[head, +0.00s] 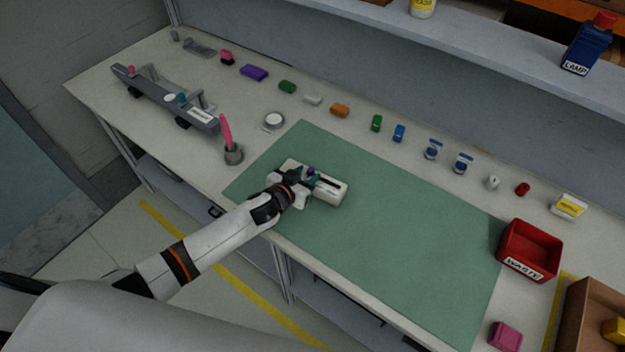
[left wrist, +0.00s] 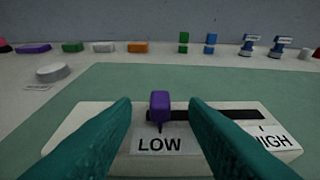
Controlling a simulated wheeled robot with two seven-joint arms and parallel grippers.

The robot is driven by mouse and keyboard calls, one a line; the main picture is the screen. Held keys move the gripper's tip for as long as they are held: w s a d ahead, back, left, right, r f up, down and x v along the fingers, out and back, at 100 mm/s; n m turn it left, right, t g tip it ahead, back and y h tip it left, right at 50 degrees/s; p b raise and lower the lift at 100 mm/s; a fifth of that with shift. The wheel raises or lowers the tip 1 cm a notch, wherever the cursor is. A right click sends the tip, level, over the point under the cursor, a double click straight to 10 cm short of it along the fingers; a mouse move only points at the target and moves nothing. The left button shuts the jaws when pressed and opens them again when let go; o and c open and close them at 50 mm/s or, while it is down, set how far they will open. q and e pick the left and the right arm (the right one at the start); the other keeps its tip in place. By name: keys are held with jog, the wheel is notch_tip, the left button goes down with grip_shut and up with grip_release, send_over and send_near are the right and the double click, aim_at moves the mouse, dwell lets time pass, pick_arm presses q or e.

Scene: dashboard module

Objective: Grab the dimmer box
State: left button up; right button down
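The dimmer box is a cream box (head: 333,196) on the green mat (head: 400,235). In the left wrist view the dimmer box (left wrist: 85,125) shows a dark slot, LOW and HIGH labels and a purple slider knob (left wrist: 160,105) at the LOW end. The knob also shows in the head view (head: 311,170). My left gripper (head: 314,176) is over the box's left part. Its two teal fingers (left wrist: 160,120) are apart, one on each side of the knob, with gaps showing. Whether the fingers touch the box cannot be told. My right gripper is not in view.
A red WASTE bin (head: 528,251) and a pink block (head: 505,336) are at the right. A grey cup with a pink pen (head: 233,153) and a white disc (head: 272,121) are left of the mat. Several small coloured parts line the back. The mat's right half is clear.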

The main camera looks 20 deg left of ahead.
pick_arm(q)
grip_shut()
